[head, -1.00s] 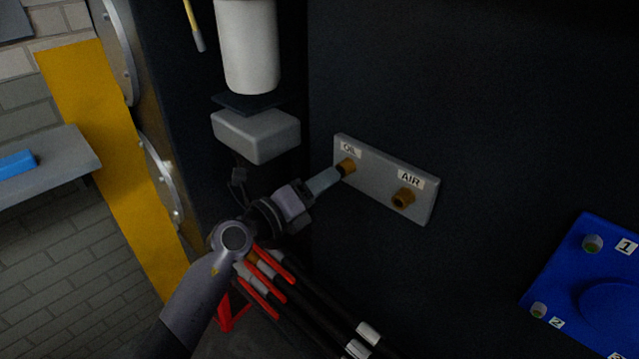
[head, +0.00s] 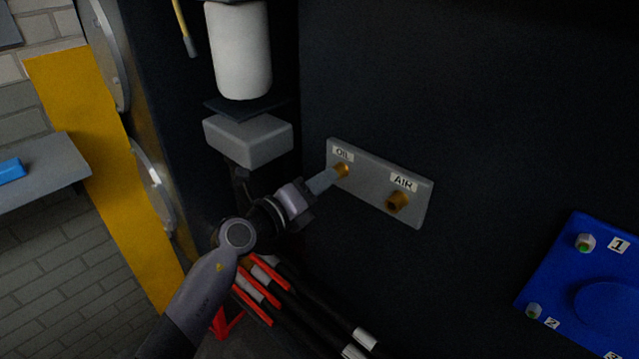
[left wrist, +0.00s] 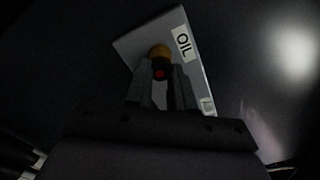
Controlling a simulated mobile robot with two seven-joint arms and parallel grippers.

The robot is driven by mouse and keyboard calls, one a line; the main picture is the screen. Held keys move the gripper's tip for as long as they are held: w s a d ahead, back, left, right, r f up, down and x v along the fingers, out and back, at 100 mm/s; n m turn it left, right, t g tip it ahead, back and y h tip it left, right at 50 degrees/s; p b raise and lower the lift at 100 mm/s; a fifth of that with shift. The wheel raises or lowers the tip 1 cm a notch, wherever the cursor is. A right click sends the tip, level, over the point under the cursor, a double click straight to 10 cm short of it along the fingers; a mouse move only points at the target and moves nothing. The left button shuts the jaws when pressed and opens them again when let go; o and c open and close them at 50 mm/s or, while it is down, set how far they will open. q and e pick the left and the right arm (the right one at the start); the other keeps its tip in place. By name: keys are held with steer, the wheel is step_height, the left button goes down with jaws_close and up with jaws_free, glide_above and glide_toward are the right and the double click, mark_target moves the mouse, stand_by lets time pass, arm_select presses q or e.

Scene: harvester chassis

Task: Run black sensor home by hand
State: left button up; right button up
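My left gripper (head: 324,181) reaches up to the brass OIL port (head: 343,170) on the grey plate (head: 370,186). In the left wrist view its two fingers (left wrist: 162,78) close around a small dark piece with a red spot (left wrist: 160,74), which looks like the black sensor. That piece lines up with the brass port (left wrist: 159,52), and its far end meets or nearly meets it. How deep it sits cannot be told. In the head view the fingers hide the sensor. My right gripper is not in view.
The brass AIR port (head: 397,201) sits right of OIL on the same plate. A grey block (head: 247,139) and white cylinder (head: 238,50) are above left. Red-and-black hoses (head: 290,300) run below my arm. A blue panel (head: 590,285) is at lower right.

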arm_select(q)
steer(key=m+b, duration=0.1)
steer(key=m, duration=0.3)
jaws_close()
steer(key=m+b, duration=0.1)
steer(key=m, duration=0.5)
steer(key=o, duration=1)
jaws_free()
steer(key=shift+m, duration=0.4)
steer(key=shift+c, duration=0.2)
steer(key=shift+p+v, duration=1.2)
steer(key=shift+v, duration=1.25)
